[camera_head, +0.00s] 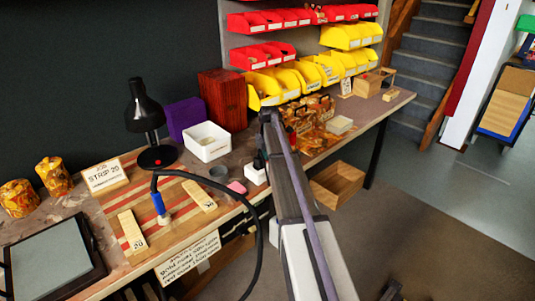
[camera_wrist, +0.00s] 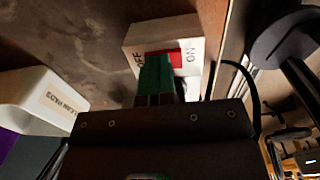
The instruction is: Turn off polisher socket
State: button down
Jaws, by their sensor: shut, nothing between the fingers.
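The socket (camera_wrist: 135,45) is a white box with a red rocker switch (camera_wrist: 178,56) in its top face, seen in the wrist view. The word OFF is on the left of the switch and ON on the right. My gripper (camera_wrist: 155,62) has its green fingertips shut together, with nothing between them. In the wrist view the fingertips overlap the OFF side of the switch; whether they touch it I cannot tell. In the head view the white socket (camera_head: 254,176) is at the bench's front edge, and my gripper (camera_head: 259,164) is right above it, small and dark.
A black lamp (camera_head: 146,115) stands left of a white bin (camera_head: 207,142). A black cable (camera_head: 259,240) loops over the front edge. Brown violin parts (camera_head: 315,115) are on the right.

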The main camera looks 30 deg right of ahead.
jog(key=shift+s+a+f, duration=0.2)
jog(key=shift+s+f, duration=0.05)
jog(key=shift+s, duration=0.5)
jog(key=shift+r, duration=0.1)
jog(key=shift+w+r+p, duration=0.15)
jog(key=shift+r+p, duration=0.1)
jog(key=shift+p, duration=0.25)
notch_tip(320, 180, up, 14)
jog(key=p, duration=1.4)
jog(key=shift+s+d, duration=0.25)
jog(key=shift+s, duration=0.05)
jog(key=shift+f, duration=0.15)
jog(key=shift+w+t, duration=0.15)
jog(key=shift+t, duration=0.25)
